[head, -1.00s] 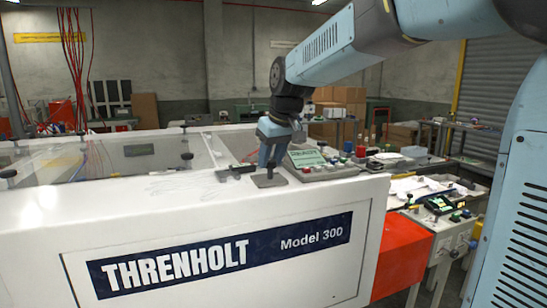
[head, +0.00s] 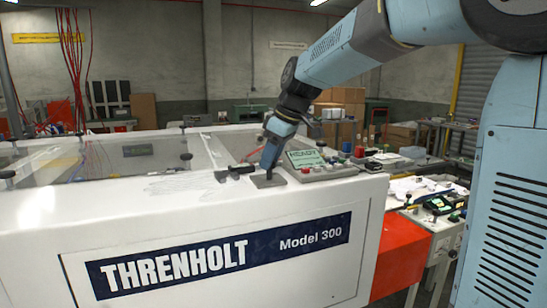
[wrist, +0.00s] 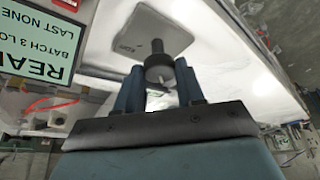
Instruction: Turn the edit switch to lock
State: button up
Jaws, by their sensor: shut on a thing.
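A dark switch knob (wrist: 158,68) stands on a small grey plate (head: 265,182) on top of the white machine. The plate also shows in the wrist view (wrist: 130,38). My gripper (wrist: 160,90) has its two blue fingers shut on the knob, one on each side, with a pale mark showing on the knob's side. In the head view my gripper (head: 268,165) comes down on the plate and leans to the right at its top. The knob is hidden there by the fingers. No lock or edit label is legible, so I cannot tell the switch's position.
A console with a READY screen (head: 304,158) and several coloured buttons stands just right of my gripper. A dark fitting (head: 234,171) lies to its left. The white machine (head: 60,215) fills the front. A cluttered bench (head: 440,195) is at the right.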

jog(key=shift+w+d, duration=0.1)
jog(key=shift+d, duration=0.1)
jog(key=o, duration=0.9)
jog(key=shift+c, duration=0.2)
jog(key=shift+o, duration=0.9)
jog(key=shift+a, duration=0.1)
jog(key=shift+r, duration=0.1)
jog(key=v, duration=1.3)
jog(key=shift+r, duration=0.2)
